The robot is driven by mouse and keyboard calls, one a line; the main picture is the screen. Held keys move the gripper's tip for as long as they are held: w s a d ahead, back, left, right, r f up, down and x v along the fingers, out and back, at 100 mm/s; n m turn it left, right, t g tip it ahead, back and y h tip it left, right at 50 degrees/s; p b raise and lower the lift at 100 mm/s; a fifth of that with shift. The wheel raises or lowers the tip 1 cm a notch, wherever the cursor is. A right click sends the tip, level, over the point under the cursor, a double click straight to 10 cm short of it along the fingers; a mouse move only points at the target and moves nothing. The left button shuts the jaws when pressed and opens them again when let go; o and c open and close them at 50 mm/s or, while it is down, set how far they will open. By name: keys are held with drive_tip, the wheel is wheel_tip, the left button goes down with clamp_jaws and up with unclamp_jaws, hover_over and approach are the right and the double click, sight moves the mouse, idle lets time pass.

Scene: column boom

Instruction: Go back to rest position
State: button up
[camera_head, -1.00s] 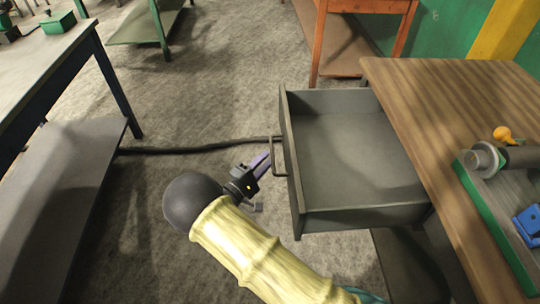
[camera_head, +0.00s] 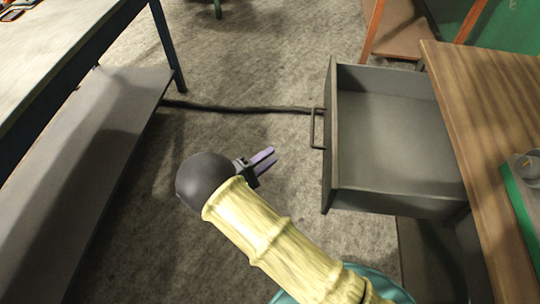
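My gripper (camera_head: 268,160) is left of the open drawer, at the end of my yellow arm with its dark round joint. Its two purple fingers point right toward the drawer and show a narrow gap between them, with nothing held. The grey drawer (camera_head: 327,180) is pulled out of the wooden-topped bench and looks empty. Its dark handle (camera_head: 313,128) is on the front panel, apart from my fingertips.
The wooden bench top (camera_head: 475,110) is at the right, with a green-edged board on it. A table (camera_head: 60,60) with a grey lower shelf (camera_head: 85,160) stands at the left. A dark cable (camera_head: 240,108) crosses the open concrete floor.

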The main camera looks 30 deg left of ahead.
drive_tip(key=shift+r, duration=0.1)
wheel_tip(320, 180, up, 10)
drive_tip(key=p, duration=1)
